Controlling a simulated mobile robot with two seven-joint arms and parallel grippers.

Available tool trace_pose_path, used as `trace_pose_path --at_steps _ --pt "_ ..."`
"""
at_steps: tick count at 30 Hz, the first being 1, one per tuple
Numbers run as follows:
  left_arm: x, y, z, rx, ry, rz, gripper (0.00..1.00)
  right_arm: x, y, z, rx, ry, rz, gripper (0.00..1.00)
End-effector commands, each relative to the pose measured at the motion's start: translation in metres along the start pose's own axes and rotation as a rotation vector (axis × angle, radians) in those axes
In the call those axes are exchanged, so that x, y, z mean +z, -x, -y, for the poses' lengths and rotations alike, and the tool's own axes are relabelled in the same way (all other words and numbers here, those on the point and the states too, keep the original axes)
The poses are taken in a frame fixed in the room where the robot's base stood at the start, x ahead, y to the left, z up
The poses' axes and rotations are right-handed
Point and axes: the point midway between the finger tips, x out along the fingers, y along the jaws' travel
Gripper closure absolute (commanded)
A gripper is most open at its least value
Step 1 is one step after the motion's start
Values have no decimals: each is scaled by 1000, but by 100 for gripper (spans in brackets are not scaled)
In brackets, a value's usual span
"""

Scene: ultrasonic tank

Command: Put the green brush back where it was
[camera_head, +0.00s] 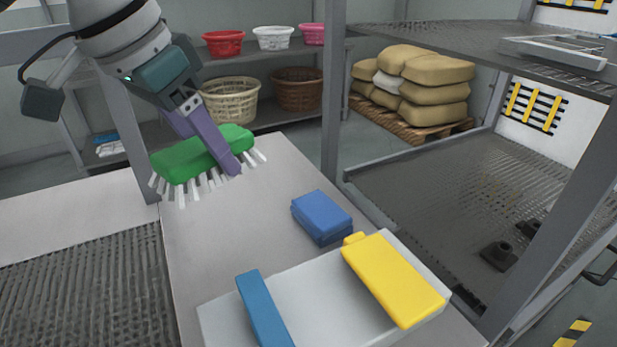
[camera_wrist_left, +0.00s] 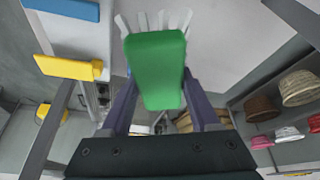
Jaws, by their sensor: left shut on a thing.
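The green brush (camera_head: 203,154) has a green block back and white bristles pointing down. My left gripper (camera_head: 232,160) is shut on it and holds it above the light grey table, upper left of the blue block. In the left wrist view the brush (camera_wrist_left: 157,70) sits between the two purple fingers of the gripper (camera_wrist_left: 156,100). The brush hides part of the far finger in the head view. My right gripper is in neither view.
A pale tray (camera_head: 322,308) holds a yellow block (camera_head: 392,278) and a blue bar (camera_head: 264,312). A blue block (camera_head: 322,217) lies on the table (camera_head: 205,245) behind it. A metal post (camera_head: 334,100) and mesh shelf (camera_head: 440,185) stand right. The table's left part is clear.

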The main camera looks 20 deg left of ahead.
Motion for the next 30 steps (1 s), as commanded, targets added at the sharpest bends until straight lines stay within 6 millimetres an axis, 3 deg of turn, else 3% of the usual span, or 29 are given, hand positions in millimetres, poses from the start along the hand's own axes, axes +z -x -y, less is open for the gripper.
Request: trace_pose_path --at_steps 3,10,24,30 --pt "17 -37 0 1 2 6 99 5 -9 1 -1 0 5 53" --pt "38 -91 0 1 0 2 99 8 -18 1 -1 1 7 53" --pt "60 -145 0 0 -2 0 99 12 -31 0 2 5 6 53" --pt "61 -146 0 -1 -3 -1 99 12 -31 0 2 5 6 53"
